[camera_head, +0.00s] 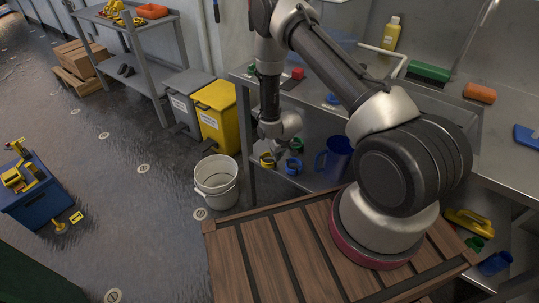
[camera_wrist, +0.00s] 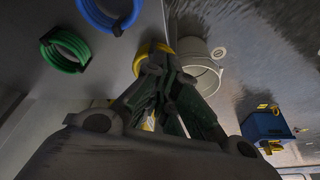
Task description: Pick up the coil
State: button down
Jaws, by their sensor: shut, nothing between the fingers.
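Three coils show: a yellow coil (camera_head: 267,161), a blue coil (camera_head: 293,166) and a green coil (camera_head: 297,145), on the lower shelf under the steel counter. In the wrist view the green coil (camera_wrist: 65,50) and blue coil (camera_wrist: 108,16) lie to the left, clear of my fingers. The yellow coil (camera_wrist: 141,56) lies just past my fingertips and is partly hidden by them. My gripper (camera_wrist: 161,72) is shut and empty. I cannot tell whether its tips touch the yellow coil. In the head view my wrist hides most of the gripper.
A blue jug (camera_head: 336,156) stands on the shelf right of the coils. The steel counter (camera_head: 325,110) is overhead. A white bucket (camera_head: 217,184) stands on the floor beside the shelf, near a yellow bin (camera_head: 216,112).

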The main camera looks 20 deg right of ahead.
aim_at(272, 162)
jog(key=w+f, duration=0.1)
jog(key=w, duration=0.1)
jog(key=w+f, duration=0.2)
jog(key=w+a+f, duration=0.1)
jog(key=w+f, duration=0.1)
jog(key=shift+w+a, duration=0.1)
jog(key=shift+w, duration=0.15)
jog(key=shift+s, duration=0.4)
jog(key=shift+s+d, duration=0.2)
jog(key=shift+s, duration=0.5)
jog(key=shift+s+d, duration=0.15)
jog(key=shift+s, duration=0.55)
jog(key=shift+w, duration=0.1)
